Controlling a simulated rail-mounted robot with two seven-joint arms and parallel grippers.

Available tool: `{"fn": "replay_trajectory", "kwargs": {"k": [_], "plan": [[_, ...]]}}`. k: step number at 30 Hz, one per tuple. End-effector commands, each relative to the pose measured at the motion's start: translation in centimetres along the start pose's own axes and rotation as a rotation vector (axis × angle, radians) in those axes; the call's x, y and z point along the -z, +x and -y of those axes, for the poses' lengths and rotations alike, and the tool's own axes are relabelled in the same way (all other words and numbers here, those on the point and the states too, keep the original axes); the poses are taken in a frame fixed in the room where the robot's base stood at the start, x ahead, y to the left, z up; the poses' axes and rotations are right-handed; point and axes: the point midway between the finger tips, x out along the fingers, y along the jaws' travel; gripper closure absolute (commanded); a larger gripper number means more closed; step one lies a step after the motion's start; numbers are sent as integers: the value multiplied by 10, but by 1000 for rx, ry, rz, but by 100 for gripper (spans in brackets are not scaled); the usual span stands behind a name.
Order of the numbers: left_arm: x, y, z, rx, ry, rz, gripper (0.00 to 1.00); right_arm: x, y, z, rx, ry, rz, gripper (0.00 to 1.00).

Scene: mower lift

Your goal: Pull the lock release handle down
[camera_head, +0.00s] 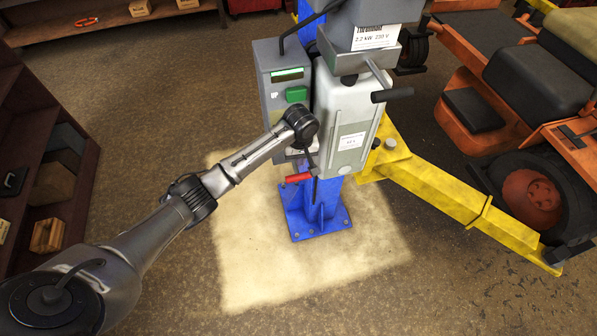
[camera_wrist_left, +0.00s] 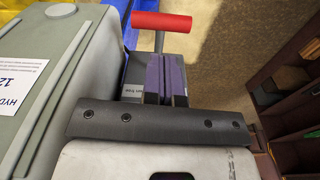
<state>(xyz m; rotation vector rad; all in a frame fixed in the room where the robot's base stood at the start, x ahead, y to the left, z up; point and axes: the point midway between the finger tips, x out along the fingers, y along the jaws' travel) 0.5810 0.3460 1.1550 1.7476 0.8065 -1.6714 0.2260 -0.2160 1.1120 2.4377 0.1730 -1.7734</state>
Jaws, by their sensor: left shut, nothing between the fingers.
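The lock release handle (camera_head: 298,178) is a red grip on a thin metal rod, low on the front of the lift's power unit. In the left wrist view the red grip (camera_wrist_left: 162,21) lies across the top, just beyond the fingertips. My left gripper (camera_head: 314,172) reaches down beside the handle, its fingers small and partly hidden in the head view. In the left wrist view the left gripper's purple finger pads (camera_wrist_left: 166,58) are together with nothing between them. I cannot tell whether they touch the rod. My right gripper is out of view.
A grey control box (camera_head: 283,85) with a green button and a pale hydraulic tank (camera_head: 348,120) are mounted on the blue column (camera_head: 318,215). A black-gripped lever (camera_head: 392,94) sticks out at right. A yellow lift arm (camera_head: 445,190) extends toward an orange mower (camera_head: 530,195). Shelves (camera_head: 40,160) stand left.

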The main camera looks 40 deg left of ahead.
Motion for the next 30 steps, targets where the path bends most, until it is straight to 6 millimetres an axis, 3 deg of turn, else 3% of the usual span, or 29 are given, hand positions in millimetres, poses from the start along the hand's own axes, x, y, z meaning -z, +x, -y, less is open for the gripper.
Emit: {"fn": "replay_trajectory", "kwargs": {"k": [6,20,30], "plan": [[20,-12,0,7,-81,4,100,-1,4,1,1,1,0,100],[22,-12,0,7,-91,6,100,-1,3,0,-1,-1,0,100],[21,30,1,10,-91,8,100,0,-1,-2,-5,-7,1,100]]}}
